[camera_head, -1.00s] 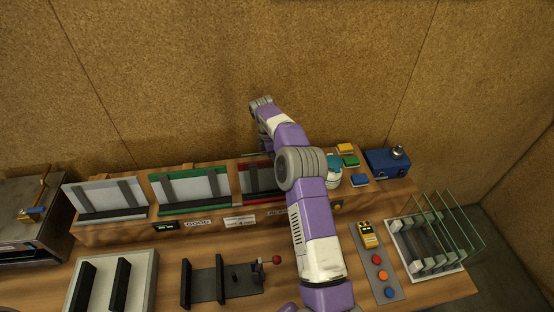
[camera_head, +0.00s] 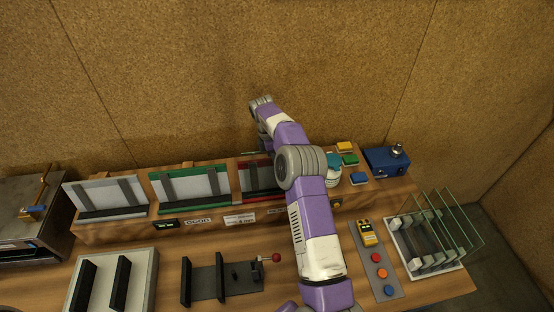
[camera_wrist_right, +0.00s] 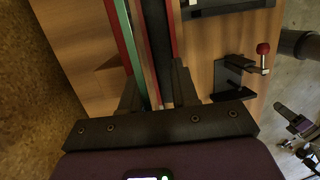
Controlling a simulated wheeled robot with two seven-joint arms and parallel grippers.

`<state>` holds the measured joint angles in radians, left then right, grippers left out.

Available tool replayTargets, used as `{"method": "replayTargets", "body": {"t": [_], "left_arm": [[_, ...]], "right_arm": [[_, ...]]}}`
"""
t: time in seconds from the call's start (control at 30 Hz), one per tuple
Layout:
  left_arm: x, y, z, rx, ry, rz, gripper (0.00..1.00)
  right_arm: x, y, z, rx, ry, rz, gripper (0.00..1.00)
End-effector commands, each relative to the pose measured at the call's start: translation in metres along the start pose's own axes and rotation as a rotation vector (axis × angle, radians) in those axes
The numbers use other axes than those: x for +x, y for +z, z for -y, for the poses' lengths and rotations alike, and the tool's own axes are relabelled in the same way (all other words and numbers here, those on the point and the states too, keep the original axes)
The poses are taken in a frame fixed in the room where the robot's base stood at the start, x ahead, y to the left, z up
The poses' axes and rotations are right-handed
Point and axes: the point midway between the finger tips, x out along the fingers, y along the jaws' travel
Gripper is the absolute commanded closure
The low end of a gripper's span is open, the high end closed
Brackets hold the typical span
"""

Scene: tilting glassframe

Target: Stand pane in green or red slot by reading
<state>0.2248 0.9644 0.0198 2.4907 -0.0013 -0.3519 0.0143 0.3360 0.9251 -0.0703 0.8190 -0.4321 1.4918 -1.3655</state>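My right arm reaches from the bottom of the head view over the rack and hides its own gripper and much of the red slot (camera_head: 246,177). The green slot (camera_head: 164,207) stands left of it and looks empty. In the right wrist view, my right gripper (camera_wrist_right: 155,85) has its dark fingers apart. A thin green strip (camera_wrist_right: 126,42), probably the pane's edge, runs down between them beside a red edge (camera_wrist_right: 175,35). I cannot tell whether the pane is fully seated. A small lit display (camera_head: 166,225) is too small to read. My left gripper is out of view.
A glass rack (camera_head: 452,267) with several panes stands at the right. A button panel (camera_head: 377,268), a black fixture with a red knob (camera_head: 276,259) and a white tray (camera_head: 150,285) are on the bench. A blue box (camera_head: 386,162) sits on the shelf.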

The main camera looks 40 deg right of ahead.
Motion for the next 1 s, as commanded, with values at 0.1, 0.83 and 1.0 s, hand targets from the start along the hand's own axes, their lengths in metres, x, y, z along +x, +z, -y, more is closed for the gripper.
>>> {"method": "replayTargets", "body": {"t": [0.1, 0.83, 1.0], "left_arm": [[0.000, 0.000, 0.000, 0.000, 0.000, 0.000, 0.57], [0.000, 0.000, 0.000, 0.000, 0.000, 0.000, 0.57], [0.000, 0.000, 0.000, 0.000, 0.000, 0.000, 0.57]], "right_arm": [[-0.002, 0.000, -0.003, 0.002, 0.013, -0.001, 0.59], [-0.075, 0.000, 0.003, 0.002, 0.005, 0.000, 0.59], [-0.077, 0.000, 0.004, 0.001, 0.004, 0.000, 0.59]]}}
